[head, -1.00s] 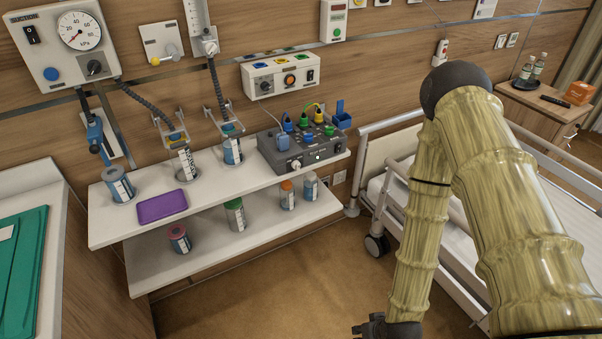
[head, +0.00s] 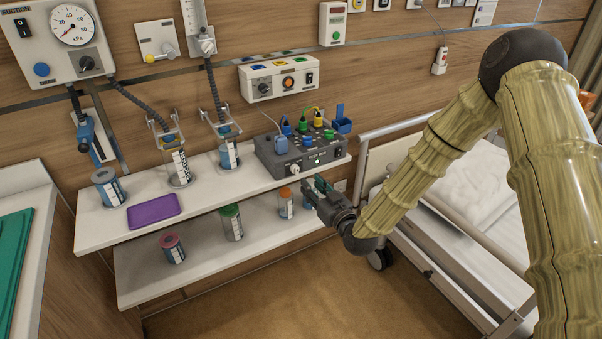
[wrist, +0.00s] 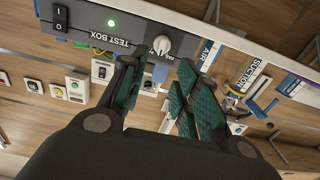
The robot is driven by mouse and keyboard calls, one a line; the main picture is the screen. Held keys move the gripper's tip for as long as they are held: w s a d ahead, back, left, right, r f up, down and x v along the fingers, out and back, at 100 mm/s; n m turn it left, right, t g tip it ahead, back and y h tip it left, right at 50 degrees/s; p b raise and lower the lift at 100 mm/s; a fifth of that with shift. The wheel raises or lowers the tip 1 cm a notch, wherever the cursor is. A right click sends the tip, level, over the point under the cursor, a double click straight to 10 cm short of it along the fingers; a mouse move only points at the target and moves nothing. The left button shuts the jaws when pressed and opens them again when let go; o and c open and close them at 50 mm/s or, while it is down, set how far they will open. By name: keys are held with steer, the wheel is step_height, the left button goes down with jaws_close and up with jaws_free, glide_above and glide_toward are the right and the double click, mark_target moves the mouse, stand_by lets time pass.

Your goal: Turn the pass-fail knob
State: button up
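The dark grey test box (head: 275,158) stands at the right end of the upper shelf. A white knob (head: 295,170) sits on its front face. The knob (wrist: 161,45) also shows in the wrist view, beside the TEST BOX lettering and a lit green lamp (wrist: 111,23). The pass-fail marking is too small to read. My gripper (head: 313,186) is below and right of the knob in the head view, in front of the shelf. In the wrist view my gripper (wrist: 158,75) is open, with teal-padded fingers apart and nothing between them. The knob lies just beyond the fingertips, not touched.
Upper shelf (head: 92,225) holds canisters and a purple tray (head: 153,211). The lower shelf (head: 140,282) holds several capped jars, the right one partly behind my gripper. The bed (head: 470,210) stands to the right. The floor in front is clear.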

mark_target(298, 170)
steer(key=p+x, duration=0.1)
steer(key=x, duration=0.6)
steer(key=shift+w+a+f, duration=0.1)
steer(key=shift+w+a, duration=0.1)
steer(key=shift+w, duration=0.15)
jaws_close()
